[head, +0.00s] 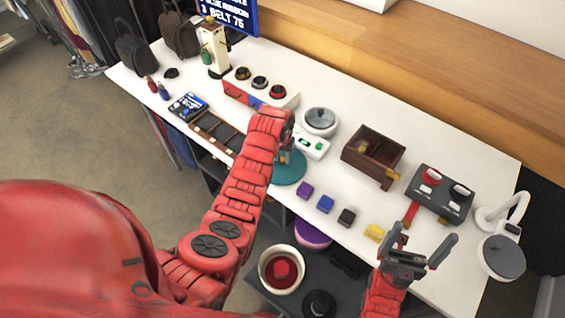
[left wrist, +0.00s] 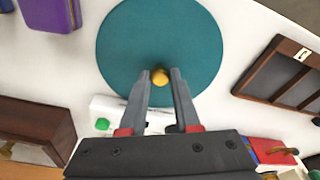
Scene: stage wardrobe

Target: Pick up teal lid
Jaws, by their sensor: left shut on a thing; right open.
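The teal lid (head: 291,170) is a flat round disc near the front edge of the white table, partly hidden by my left arm in the head view. In the left wrist view the teal lid (left wrist: 130,50) fills the upper middle, with a yellow knob (left wrist: 160,77) at its centre. My left gripper (left wrist: 161,82) is shut on this knob from above; in the head view the left gripper (head: 284,155) is mostly hidden behind its wrist. I cannot tell whether the lid touches the table. My right gripper (head: 421,250) is open and empty, near the table's front right.
A brown wooden box (head: 372,156) and purple, blue, black and yellow blocks (head: 326,204) are to the right. A divided tray (head: 216,131) lies left.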

